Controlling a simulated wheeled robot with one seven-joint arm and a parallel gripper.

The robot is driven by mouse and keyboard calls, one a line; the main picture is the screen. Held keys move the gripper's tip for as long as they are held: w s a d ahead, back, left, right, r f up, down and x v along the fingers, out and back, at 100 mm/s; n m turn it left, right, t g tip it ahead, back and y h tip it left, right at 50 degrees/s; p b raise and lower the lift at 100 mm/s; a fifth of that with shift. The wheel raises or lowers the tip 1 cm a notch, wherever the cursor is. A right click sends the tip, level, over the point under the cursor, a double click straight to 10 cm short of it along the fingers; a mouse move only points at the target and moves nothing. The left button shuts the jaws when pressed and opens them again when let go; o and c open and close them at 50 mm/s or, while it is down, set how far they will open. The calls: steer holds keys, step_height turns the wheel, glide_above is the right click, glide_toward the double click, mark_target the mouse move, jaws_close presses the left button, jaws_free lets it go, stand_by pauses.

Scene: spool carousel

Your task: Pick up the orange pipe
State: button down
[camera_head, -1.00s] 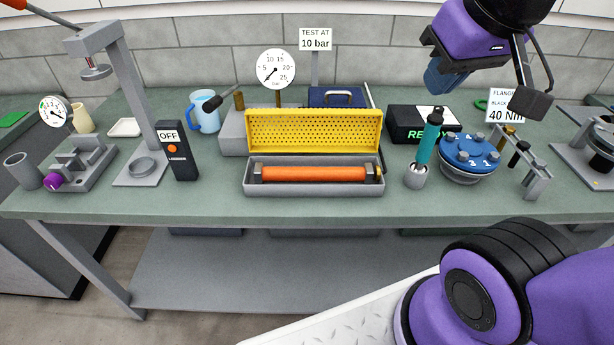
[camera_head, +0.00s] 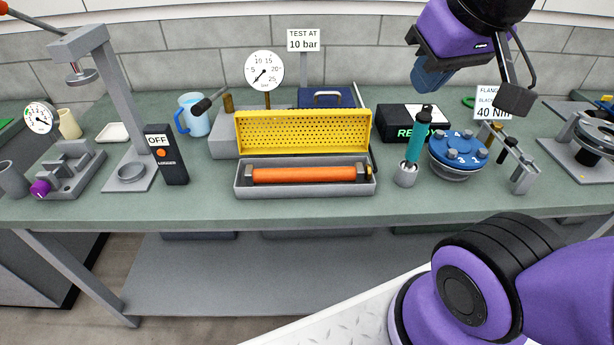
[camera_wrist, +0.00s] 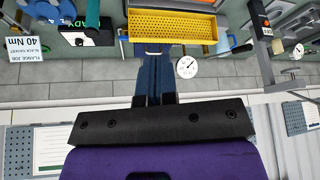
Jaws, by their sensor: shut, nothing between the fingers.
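The orange pipe (camera_head: 305,175) lies level in a shallow grey case (camera_head: 305,192) near the front of the bench, with dark hexagonal fittings at its ends. The yellow perforated lid (camera_head: 303,131) stands raised behind it and also shows in the wrist view (camera_wrist: 190,27). My gripper (camera_head: 430,78) is in the air at the upper right of the head view, well apart from the pipe. Its blue fingers (camera_wrist: 152,75) are shut and empty in the wrist view. I cannot make out the pipe in the wrist view.
A teal-handled tool (camera_head: 415,138) stands upright right of the case, beside a blue flange (camera_head: 458,150). A black box (camera_head: 412,122) is behind them. A pressure gauge (camera_head: 264,70) rises behind the lid. A dark device marked OFF (camera_head: 166,155) is at left. The bench front strip is clear.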

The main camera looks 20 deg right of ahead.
steer(key=c, duration=1.3)
jaws_free()
steer(key=shift+w, duration=0.15)
steer(key=o, duration=0.8)
steer(key=shift+n+g, duration=0.3)
steer(key=shift+n, duration=0.6)
steer(key=w, duration=0.1)
steer(key=w+f, duration=0.1)
steer(key=w, duration=0.2)
steer(key=shift+w+a+f, duration=0.15)
steer(key=shift+a, duration=0.2)
steer(key=n+g+y, duration=0.2)
steer(key=n+g, duration=0.2)
steer(key=n, duration=0.8)
glide_above(305, 170)
steer(key=f, duration=2.6)
steer(key=shift+s+d+f, duration=0.1)
steer(key=shift+s+d, duration=0.25)
steer(key=f, duration=0.5)
steer(key=shift+w+a+f, duration=0.15)
steer(key=shift+a+f, duration=0.05)
steer(key=shift+a, duration=0.15)
steer(key=shift+w+f, duration=0.15)
steer(key=shift+f, duration=1.15)
steer(key=shift+w+f, duration=0.15)
steer(key=shift+f, duration=1.15)
